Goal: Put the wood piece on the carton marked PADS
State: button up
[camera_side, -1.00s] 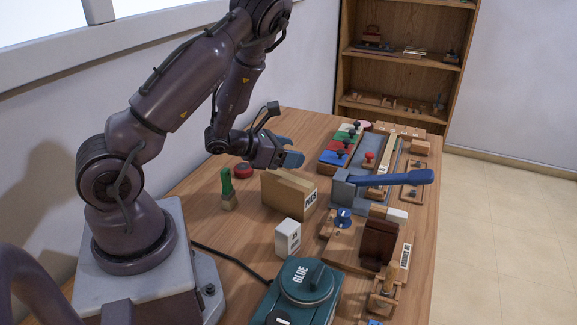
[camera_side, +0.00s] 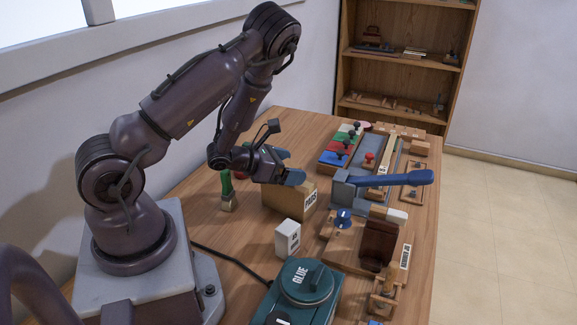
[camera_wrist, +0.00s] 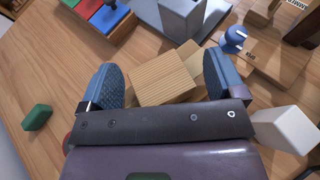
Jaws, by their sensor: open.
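The carton marked PADS (camera_side: 287,198) is a tan box standing on the bench in the side view. I see no gap or contact clearly.
A teal GLUE pot (camera_side: 305,285) is nearer. A blue-levered press (camera_side: 385,179) and a dark brown block (camera_side: 378,243) crowd the right.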

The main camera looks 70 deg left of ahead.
jog(key=shift+s+r, duration=0.2)
jog(key=v, duration=0.7)
jog(key=w+r+n+y, duration=0.1)
jog(key=w+n, duration=0.1)
jog(key=n, duration=0.1)
jog(key=w+r+n+g, duration=0.1)
jog(key=w+r+n, duration=0.1)
jog(key=n, duration=0.1)
jog(key=w+r+n+y, duration=0.1)
jog(key=n, duration=0.2)
jog(key=shift+w+r+y, duration=0.3)
jog(key=shift+w+r, duration=0.1)
jog(key=s+d+r+n+g, duration=0.2)
jog(key=d+r+n, duration=0.45)
jog(key=n, duration=0.35)
jog(key=s+d+r+n+g, duration=0.1)
jog(key=d+r+n+g, duration=0.2)
jog(key=d+r+n, duration=0.5)
jog(key=s+d+r+n+g+h, duration=0.2)
jog(key=s+d+n, duration=0.2)
jog(key=s+n, duration=0.5)
jog(key=shift+d+r+h, duration=0.15)
jog(key=shift+r+h, duration=0.15)
